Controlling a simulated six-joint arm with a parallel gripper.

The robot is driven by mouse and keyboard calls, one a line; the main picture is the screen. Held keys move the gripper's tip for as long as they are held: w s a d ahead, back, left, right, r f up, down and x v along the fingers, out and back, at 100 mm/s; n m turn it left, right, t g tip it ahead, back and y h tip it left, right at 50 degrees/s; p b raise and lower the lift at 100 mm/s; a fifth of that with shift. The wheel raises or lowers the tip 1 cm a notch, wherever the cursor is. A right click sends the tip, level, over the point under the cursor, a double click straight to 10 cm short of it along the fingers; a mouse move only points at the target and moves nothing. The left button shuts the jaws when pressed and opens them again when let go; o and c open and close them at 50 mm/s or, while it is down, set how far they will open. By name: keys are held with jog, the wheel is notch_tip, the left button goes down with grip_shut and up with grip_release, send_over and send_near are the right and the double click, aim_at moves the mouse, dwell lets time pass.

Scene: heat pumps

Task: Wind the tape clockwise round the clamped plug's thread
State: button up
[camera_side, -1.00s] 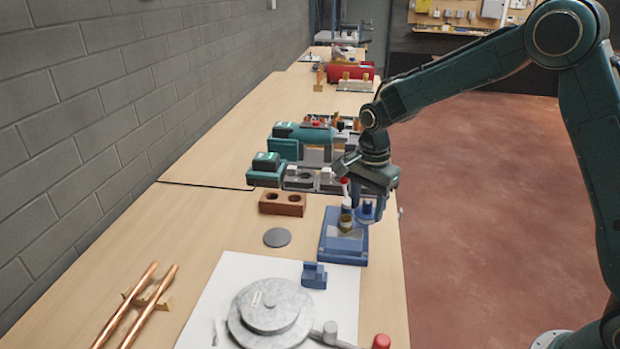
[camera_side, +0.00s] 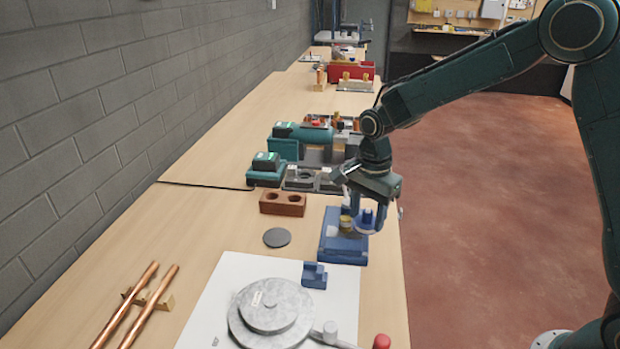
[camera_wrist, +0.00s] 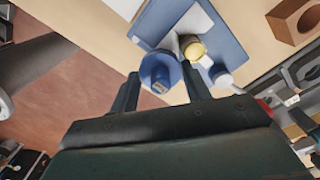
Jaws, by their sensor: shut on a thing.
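The brass plug (camera_side: 346,224) stands upright on the blue clamp base (camera_side: 330,252). The plug also shows in the wrist view (camera_wrist: 194,49), at the upper middle. My gripper (camera_side: 366,216) is shut on a blue tape spool (camera_wrist: 158,70), with a finger on either side of it. The spool is close beside the plug, to its right in the side view and to its left in the wrist view. A pale strip (camera_wrist: 176,42) lies between spool and plug in the wrist view. I cannot tell how much tape is on the thread.
A small blue block (camera_side: 314,275) and a grey round fixture (camera_side: 270,312) are nearer the camera. Copper pipes (camera_side: 126,303) lie at the left. Teal machines (camera_side: 300,141) stand behind.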

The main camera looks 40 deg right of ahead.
jog(key=shift+s+a, duration=0.15)
jog(key=shift+a, duration=0.1)
jog(key=shift+s+a, duration=0.15)
jog(key=shift+a, duration=0.65)
jog(key=shift+a, duration=0.15)
jog(key=shift+w+a, duration=0.2)
jog(key=shift+a, duration=0.6)
jog(key=shift+a, duration=0.1)
jog(key=shift+w+a, duration=0.5)
jog(key=shift+a, duration=0.15)
jog(key=shift+w+a, duration=0.1)
jog(key=shift+w, duration=0.05)
jog(key=shift+w+a, duration=0.45)
jog(key=shift+w, duration=0.15)
jog(key=shift+w, duration=0.1)
